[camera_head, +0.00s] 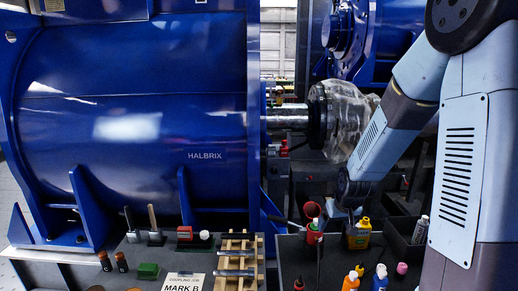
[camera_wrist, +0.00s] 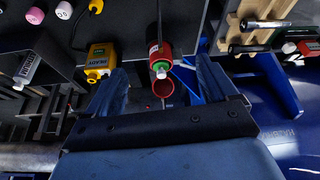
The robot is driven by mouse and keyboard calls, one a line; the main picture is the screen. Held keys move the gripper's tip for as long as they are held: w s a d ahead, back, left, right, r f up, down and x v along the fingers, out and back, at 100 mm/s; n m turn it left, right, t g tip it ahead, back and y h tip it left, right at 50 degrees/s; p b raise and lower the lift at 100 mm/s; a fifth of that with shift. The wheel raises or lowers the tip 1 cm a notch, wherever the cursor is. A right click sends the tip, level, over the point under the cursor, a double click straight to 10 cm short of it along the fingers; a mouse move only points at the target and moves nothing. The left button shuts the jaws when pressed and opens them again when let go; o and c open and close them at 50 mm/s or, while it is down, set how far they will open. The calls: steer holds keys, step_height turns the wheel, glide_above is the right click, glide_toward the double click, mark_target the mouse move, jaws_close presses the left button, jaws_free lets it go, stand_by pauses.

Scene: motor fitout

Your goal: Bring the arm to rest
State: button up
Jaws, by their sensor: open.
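My arm comes down from the upper right in the head view. My gripper (camera_head: 342,208) hangs low over the dark bench, partly hidden by the arm, close to a yellow device (camera_head: 358,234) and a red container with a green label (camera_head: 314,234). In the wrist view my gripper (camera_wrist: 163,80) shows two blue fingers spread apart with nothing held. The red container (camera_wrist: 158,48) and a red cup-like opening (camera_wrist: 163,88) show beyond the gap between the fingers. The yellow device (camera_wrist: 99,58) is left of the fingers.
A large blue HALBRIX motor (camera_head: 130,110) fills the left. Its shaft (camera_head: 287,116) runs to a plastic-wrapped part (camera_head: 347,115) beside my arm. A wooden rack (camera_head: 226,283) stands on the bench by a MARK B card (camera_head: 183,283). Several small bottles stand at the front right.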

steer(key=s+r+h, duration=0.1)
steer(key=s+r, duration=0.4)
steer(key=r, duration=0.3)
steer(key=s+r, duration=0.5)
steer(key=r, duration=0.3)
steer(key=s+r, duration=0.4)
steer(key=s, duration=0.3)
steer(key=s+r+m+t, duration=0.1)
steer(key=s+r, duration=0.3)
steer(key=s, duration=0.3)
steer(key=shift+s+a+r+y, duration=0.3)
steer(key=shift+s, duration=0.1)
